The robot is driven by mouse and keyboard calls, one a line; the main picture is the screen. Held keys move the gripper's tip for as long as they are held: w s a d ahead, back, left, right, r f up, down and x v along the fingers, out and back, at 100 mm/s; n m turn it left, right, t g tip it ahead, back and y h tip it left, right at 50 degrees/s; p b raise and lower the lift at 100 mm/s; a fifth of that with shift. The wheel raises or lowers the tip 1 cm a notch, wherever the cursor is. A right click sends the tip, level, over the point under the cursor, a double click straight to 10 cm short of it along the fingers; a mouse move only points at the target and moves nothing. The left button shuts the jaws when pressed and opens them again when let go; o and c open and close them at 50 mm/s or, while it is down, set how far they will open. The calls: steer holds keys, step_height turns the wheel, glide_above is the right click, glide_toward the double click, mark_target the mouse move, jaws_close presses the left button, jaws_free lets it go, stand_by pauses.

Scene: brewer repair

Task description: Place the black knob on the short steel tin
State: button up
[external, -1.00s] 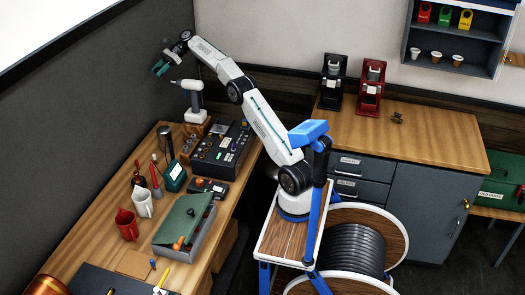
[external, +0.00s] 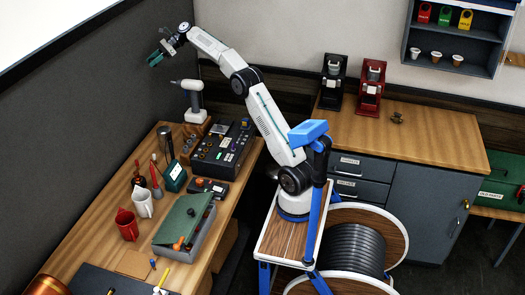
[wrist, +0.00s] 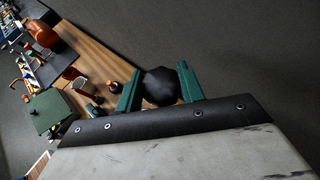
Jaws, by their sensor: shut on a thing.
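My gripper (external: 155,58), with green fingers, is high in the air near the grey wall, above the far end of the left workbench. In the wrist view the gripper (wrist: 159,91) is shut on the black knob (wrist: 160,84), which is dark and faceted between the two green fingers. In the external view the knob is too small to make out at the fingers. I cannot pick out the short steel tin with certainty in either view.
A drill-like tool (external: 192,97) stands upright below my gripper. Air around the gripper is clear.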

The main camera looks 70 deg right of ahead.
steer(key=s+a+r+m+t+h, duration=0.1)
steer(key=s+a+r+m, duration=0.1)
steer(key=s+a+r, duration=0.15)
steer(key=s+a+f+m+t+h, duration=0.1)
steer(key=s+a+f+m+h, duration=0.3)
steer(key=s, duration=0.5)
steer(key=s+a+f+m+t+h, duration=0.1)
steer(key=s+a+f+t+h, duration=0.1)
steer(key=s+a+f, duration=0.6)
glide_above(172, 131)
steer(key=shift+y, duration=0.3)
step_height(172, 131, down, 16)
steer(key=shift+w+d+r, duration=0.1)
steer(key=shift+d+r, duration=0.05)
steer(key=shift+f, duration=1.75)
steer(key=o, duration=1)
steer(key=shift+f, duration=0.15)
steer(key=shift+c, duration=0.2)
